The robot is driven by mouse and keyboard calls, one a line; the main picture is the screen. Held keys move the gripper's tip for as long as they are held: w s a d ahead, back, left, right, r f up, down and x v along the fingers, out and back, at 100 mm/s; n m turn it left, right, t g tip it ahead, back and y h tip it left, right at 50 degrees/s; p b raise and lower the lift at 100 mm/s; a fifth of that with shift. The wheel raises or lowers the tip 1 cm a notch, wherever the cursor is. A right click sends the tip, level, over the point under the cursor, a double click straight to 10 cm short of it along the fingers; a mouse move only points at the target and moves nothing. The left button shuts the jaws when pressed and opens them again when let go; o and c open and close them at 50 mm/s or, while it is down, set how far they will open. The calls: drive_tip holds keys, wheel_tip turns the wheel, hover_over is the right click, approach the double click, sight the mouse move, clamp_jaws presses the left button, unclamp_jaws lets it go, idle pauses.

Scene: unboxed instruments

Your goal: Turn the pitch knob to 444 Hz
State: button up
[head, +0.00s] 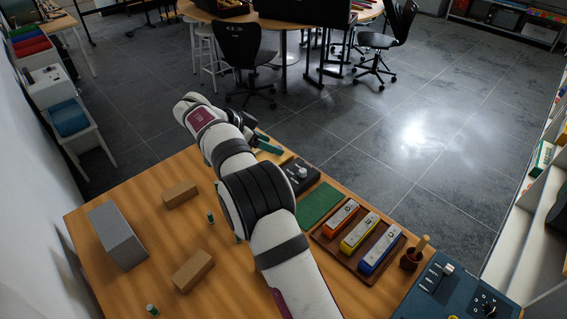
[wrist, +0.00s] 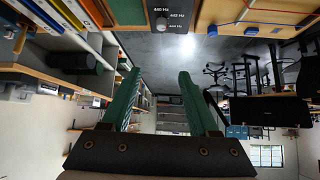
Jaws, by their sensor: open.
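The pitch knob (head: 301,171) is on a small black box (head: 309,182) on the wooden table, just right of my gripper. In the wrist view the knob (wrist: 162,22) shows at the top edge, with labels reading 440 Hz, 442 Hz and 444 Hz around it; I cannot tell where it points. My gripper (head: 268,144) has green fingers and is near the table's far edge, apart from the knob. In the wrist view the gripper (wrist: 159,74) is open with nothing between its fingers. My arm hides part of the table.
A green mat (head: 318,204) and a brown tray (head: 322,236) with three coloured bars lie nearer. Wooden blocks (head: 180,194), a grey box (head: 117,236) and small green pegs stand left.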

drive_tip(key=w+d+f+m+t+y, duration=0.1)
drive_tip(key=w+d+f+m+y, duration=0.15)
drive_tip(key=d+m, duration=0.3)
drive_tip(key=w+d+f+m+t+y, duration=0.1)
drive_tip(key=d+f+m+t+y, duration=0.2)
drive_tip(key=d, duration=0.4)
drive_tip(key=s+d+r+m+t+y, duration=0.1)
drive_tip(key=s+d+r+m+y, duration=0.1)
drive_tip(key=s+m+y, duration=0.3)
drive_tip(key=s+d+r+m+t+y, duration=0.2)
drive_tip(key=s+r+m, duration=0.1)
drive_tip(key=s+m, duration=0.35)
approach(303, 171)
drive_tip(key=x, duration=0.8)
drive_tip(key=shift+w+a+f, duration=0.1)
drive_tip(key=shift+w, duration=0.2)
clamp_jaws()
